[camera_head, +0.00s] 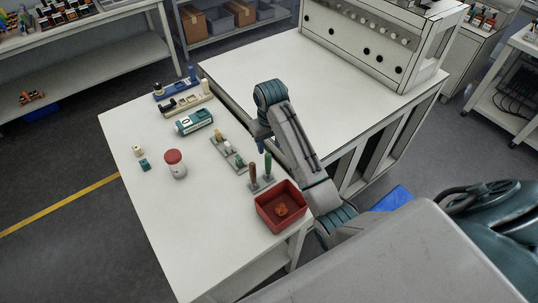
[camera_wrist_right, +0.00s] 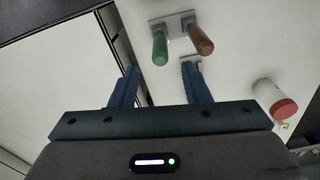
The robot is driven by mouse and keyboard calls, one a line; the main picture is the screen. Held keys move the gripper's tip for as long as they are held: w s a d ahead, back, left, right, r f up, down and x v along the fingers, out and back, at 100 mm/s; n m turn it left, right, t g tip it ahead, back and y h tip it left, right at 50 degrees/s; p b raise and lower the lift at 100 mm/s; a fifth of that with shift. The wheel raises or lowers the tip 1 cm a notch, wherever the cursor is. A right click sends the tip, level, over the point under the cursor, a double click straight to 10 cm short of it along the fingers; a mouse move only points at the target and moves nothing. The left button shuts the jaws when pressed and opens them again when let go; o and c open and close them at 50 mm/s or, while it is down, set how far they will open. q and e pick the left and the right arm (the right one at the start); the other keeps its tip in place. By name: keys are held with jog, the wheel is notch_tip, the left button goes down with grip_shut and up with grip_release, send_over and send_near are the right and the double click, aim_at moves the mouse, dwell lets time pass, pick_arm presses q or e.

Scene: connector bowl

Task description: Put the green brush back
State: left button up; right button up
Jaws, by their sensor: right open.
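In the right wrist view the green handle (camera_wrist_right: 160,48), the brown handle (camera_wrist_right: 202,42) and the holder (camera_wrist_right: 177,25) show beyond the fingers. My right gripper (camera_head: 261,147) is just behind the brushes in the head view, fingers pointing down. In the right wrist view the gripper (camera_wrist_right: 160,70) is open with nothing between its blue fingers, and the green handle's end lies ahead of the gap. My left gripper is out of view.
A red bin (camera_head: 294,222) with orange pieces inside stands close to the brush holder. A grey connector rack (camera_head: 236,163), a teal device (camera_head: 194,122) and a red-lidded jar (camera_head: 175,164) stand on the white table (camera_head: 200,230). The table's front left is clear.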

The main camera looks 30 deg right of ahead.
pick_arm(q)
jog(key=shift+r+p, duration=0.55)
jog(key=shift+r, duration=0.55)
pick_arm(e)
jog(key=shift+s+r, duration=0.1)
jog(key=shift+r, duration=0.85)
